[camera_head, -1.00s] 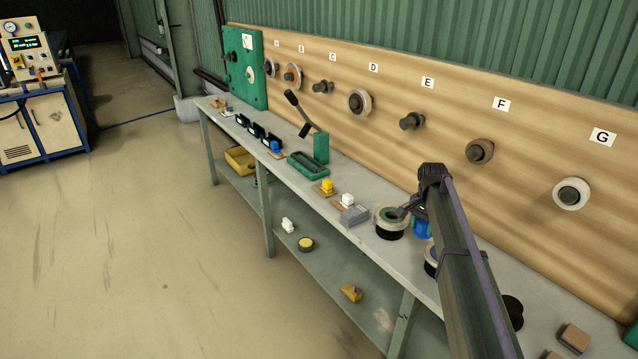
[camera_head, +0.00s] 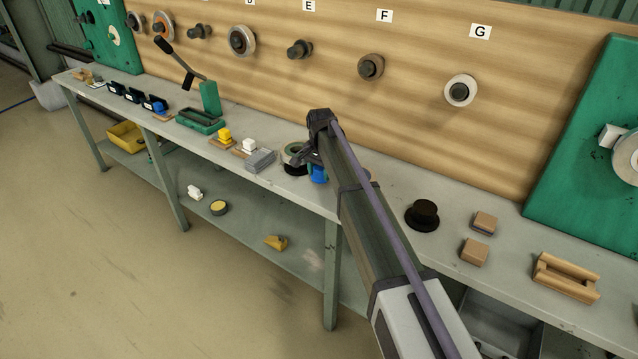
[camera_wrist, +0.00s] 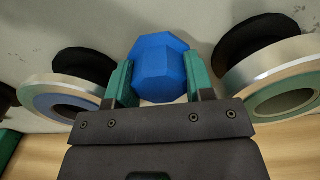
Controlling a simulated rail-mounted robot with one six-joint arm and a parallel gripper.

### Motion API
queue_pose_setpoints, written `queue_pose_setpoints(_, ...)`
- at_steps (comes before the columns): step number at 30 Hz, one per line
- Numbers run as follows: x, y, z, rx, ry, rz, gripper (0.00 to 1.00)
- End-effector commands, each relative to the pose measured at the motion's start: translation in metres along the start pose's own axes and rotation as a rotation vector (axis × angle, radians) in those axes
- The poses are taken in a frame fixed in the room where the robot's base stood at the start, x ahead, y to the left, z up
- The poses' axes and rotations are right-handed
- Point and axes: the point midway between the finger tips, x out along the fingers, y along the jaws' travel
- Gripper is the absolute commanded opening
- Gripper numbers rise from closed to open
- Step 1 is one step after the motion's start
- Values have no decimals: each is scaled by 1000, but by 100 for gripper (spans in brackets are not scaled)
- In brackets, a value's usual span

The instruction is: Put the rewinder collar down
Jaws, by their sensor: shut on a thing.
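The rewinder collar, a blue faceted piece (camera_wrist: 160,72), is between the green jaws of my gripper (camera_wrist: 161,84) in the wrist view. My gripper is shut on it. In the head view, the blue collar (camera_head: 318,174) shows below my gripper (camera_head: 313,158), low over the workbench (camera_head: 385,193); I cannot tell whether it touches the top. My arm hides part of this area.
A ring-shaped coil with a green inside (camera_wrist: 285,97) and one with a blue inside (camera_wrist: 62,100) stand close on either side, on black bases. A grey block (camera_head: 260,160) lies left. A black spool (camera_head: 423,214) and brown blocks (camera_head: 474,251) lie right.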

Motion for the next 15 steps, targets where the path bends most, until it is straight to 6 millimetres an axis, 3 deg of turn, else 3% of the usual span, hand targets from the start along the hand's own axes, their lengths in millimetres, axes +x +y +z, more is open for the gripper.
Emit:
queue_pose_setpoints(1, 21, 0, 0, 0, 0, 0, 1)
queue_pose_setpoints(3, 29, 0, 0, 0, 0, 0, 1)
queue_pose_setpoints(13, 28, 0, 0, 0, 0, 0, 1)
queue_pose_setpoints(14, 26, 0, 0, 0, 0, 0, 51)
queue_pose_setpoints(15, 26, 0, 0, 0, 0, 0, 55)
